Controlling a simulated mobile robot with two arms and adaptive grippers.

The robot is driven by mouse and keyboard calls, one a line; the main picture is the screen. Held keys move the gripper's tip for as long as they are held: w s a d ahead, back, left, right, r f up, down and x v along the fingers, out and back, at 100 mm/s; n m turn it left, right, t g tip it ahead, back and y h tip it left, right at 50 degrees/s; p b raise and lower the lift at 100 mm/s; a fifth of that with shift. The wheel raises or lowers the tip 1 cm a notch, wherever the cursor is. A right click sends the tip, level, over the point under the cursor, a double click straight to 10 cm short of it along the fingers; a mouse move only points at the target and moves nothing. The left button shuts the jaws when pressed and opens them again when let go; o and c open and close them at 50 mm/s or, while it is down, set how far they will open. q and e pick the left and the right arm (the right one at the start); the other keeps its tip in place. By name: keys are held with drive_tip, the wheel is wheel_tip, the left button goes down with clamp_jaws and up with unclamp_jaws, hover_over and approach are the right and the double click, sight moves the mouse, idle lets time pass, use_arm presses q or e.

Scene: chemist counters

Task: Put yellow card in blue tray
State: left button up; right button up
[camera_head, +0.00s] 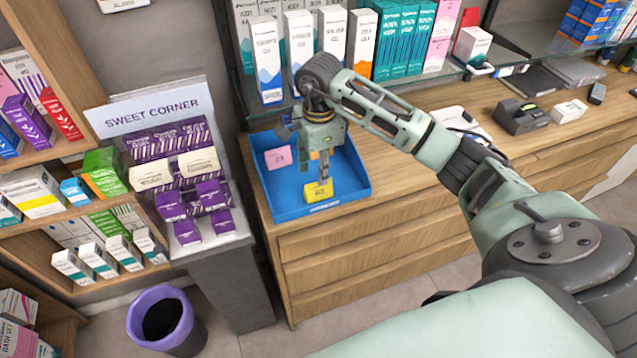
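The yellow card (317,191) is over the front part of the blue tray (297,205), within its rim in the camera_head view. My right gripper (325,179) points down over the tray. I cannot tell whether the card touches the tray floor. A pink card (278,157) stands in the left part of the tray. My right gripper and wrist hide the back middle of the tray. My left gripper does not show.
The tray sits at the left end of the wooden counter (400,194). Boxes (360,40) line the glass shelf behind it. A card terminal (522,116) stands farther right. The Sweet Corner display (160,112) is to the left, with a purple bin (165,318) on the floor.

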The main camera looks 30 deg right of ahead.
wheel_tip(320, 180, up, 6)
drive_tip(key=b, duration=0.1)
drive_tip(key=shift+r+b, duration=0.25)
drive_tip(key=shift+b, duration=0.05)
drive_tip(key=shift+f, duration=0.1)
